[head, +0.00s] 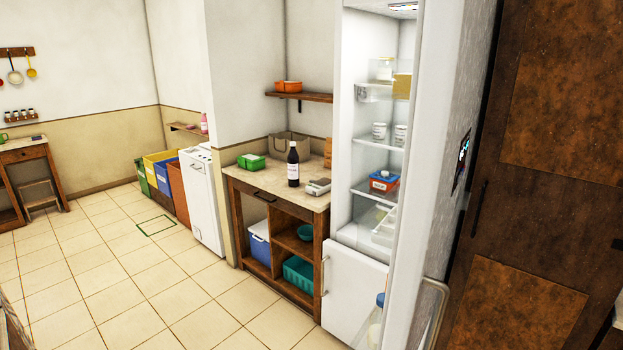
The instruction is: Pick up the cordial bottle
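A dark bottle with a white label (293,166) stands upright on the light top of a wooden counter unit (265,188), left of the open fridge. It looks like the cordial bottle, but the label is too small to read. A smaller pink bottle (204,124) stands on a small wall shelf further back to the left. My gripper is not in view.
Beside the dark bottle are a green container (251,162), a grey device (317,187) and a grey-brown bag or box (289,147). The fridge (359,290) stands open at right with its door toward me. Tiled floor (140,290) is clear at left.

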